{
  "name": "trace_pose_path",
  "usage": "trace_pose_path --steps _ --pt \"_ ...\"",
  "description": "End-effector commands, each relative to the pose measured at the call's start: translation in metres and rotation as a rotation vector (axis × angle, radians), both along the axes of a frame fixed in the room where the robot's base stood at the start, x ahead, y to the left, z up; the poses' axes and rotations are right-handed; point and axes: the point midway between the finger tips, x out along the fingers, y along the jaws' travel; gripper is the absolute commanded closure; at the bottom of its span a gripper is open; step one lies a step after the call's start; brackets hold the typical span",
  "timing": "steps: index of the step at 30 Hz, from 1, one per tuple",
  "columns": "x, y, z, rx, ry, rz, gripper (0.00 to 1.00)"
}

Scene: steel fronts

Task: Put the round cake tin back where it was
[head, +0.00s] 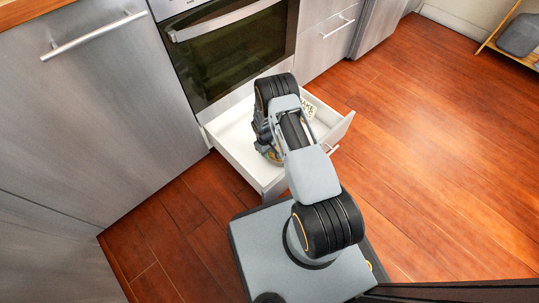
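A white drawer (230,157) under the oven is pulled open. My arm reaches over it and its end comes down inside the drawer. My gripper is mostly hidden behind my own arm links, so I cannot see its fingertips or whether they hold anything. I cannot make out the round cake tin for certain. A small yellowish curved edge (275,157) shows low beside my arm in the drawer; I cannot tell what it belongs to. A pale label with dark lettering (310,109) shows in the right part of the drawer, partly covered by my arm.
The oven (235,50) with its dark glass door is shut above the drawer. Steel fronts (110,110) stand to the left and more to the right. The wooden floor (440,150) is clear on the right. A low wooden shelf (497,35) stands at the top right.

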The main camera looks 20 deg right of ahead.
Motion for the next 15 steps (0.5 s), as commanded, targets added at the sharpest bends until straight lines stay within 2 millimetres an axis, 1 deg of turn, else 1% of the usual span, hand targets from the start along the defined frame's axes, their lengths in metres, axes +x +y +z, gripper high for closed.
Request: trace_pose_path --steps 1,3,9,14,15 --pt "0.002 0.001 0.016 -0.001 -0.001 0.000 0.68" --pt "0.003 0.002 0.028 0.000 0.000 0.000 0.68" --pt "0.006 0.005 0.055 0.000 0.000 -0.001 0.68" --pt "0.009 0.006 0.069 0.000 -0.002 -0.003 0.68" --pt "0.011 0.007 0.077 0.000 -0.008 -0.006 0.68"
